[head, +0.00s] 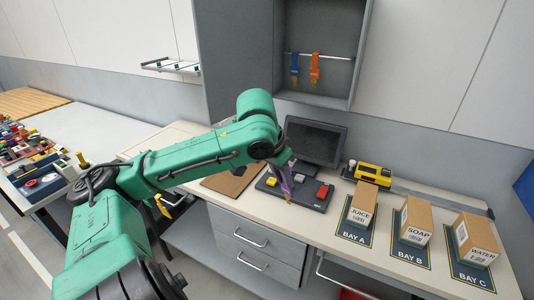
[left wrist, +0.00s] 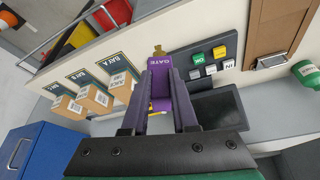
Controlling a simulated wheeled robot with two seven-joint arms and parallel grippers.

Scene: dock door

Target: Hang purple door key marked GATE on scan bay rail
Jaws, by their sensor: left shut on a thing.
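The purple key (left wrist: 160,76) reads GATE on its strap, with a gold end beyond. My left gripper (left wrist: 160,108) is shut on it, with dark fingers either side. In the head view the key (head: 287,182) hangs above the counter by the keypad, apart from any rail. A rail in an open wall cabinet (head: 320,57) holds a blue key (head: 295,68) and an orange key (head: 315,69). Another rail (head: 340,280) runs along the counter front, also seen in the left wrist view (left wrist: 72,30). I cannot tell which is the scan bay rail. My right gripper is out of view.
A keypad (head: 312,201) and dark monitor (head: 318,140) stand behind the key. Boxes for juice (head: 362,204), soap (head: 416,222) and water (head: 476,239) stand on bay mats at right. A yellow device (head: 372,174) lies behind them.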

